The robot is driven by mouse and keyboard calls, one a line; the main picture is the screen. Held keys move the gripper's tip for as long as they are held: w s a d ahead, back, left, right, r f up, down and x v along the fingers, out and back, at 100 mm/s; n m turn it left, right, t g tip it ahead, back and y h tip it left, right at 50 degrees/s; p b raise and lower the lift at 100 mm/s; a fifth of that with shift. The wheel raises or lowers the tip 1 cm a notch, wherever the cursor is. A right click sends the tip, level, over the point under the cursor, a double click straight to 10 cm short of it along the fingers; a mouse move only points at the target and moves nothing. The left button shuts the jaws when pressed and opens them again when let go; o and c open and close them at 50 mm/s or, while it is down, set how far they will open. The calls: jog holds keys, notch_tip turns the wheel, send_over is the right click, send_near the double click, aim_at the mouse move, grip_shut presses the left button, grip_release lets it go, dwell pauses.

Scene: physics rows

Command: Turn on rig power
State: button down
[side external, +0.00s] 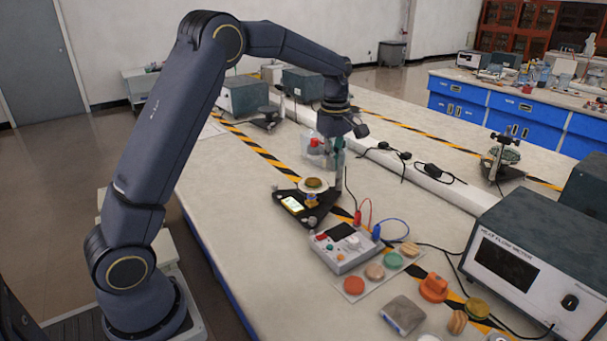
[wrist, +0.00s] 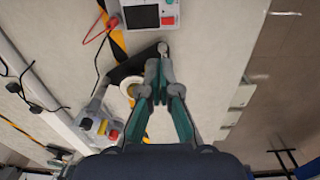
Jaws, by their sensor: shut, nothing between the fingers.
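My gripper (wrist: 161,85) is shut with nothing in it. In the wrist view its fingertips lie over the black triangular rig base (wrist: 128,70), beside a pale disc (wrist: 131,91).
A clear unit with a red top (side external: 315,144) stands behind the rig. Red and blue leads rise from the control box. Several coloured discs (side external: 354,285) lie beside it. A heat flow meter (side external: 520,260) stands at the right. Bare bench lies left of the rig.

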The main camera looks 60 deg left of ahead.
jog(key=g, duration=0.2)
send_over(318, 237)
jog(key=w, duration=0.2)
notch_tip(318, 237, down, 8)
jog(key=f, duration=0.4)
jog(key=s+f, duration=0.1)
jog(key=f, duration=0.8)
jog(key=shift+s+f, duration=0.35)
jog(key=shift+f, duration=0.05)
jog(key=shift+s+f, duration=0.15)
jog(key=shift+f, duration=0.15)
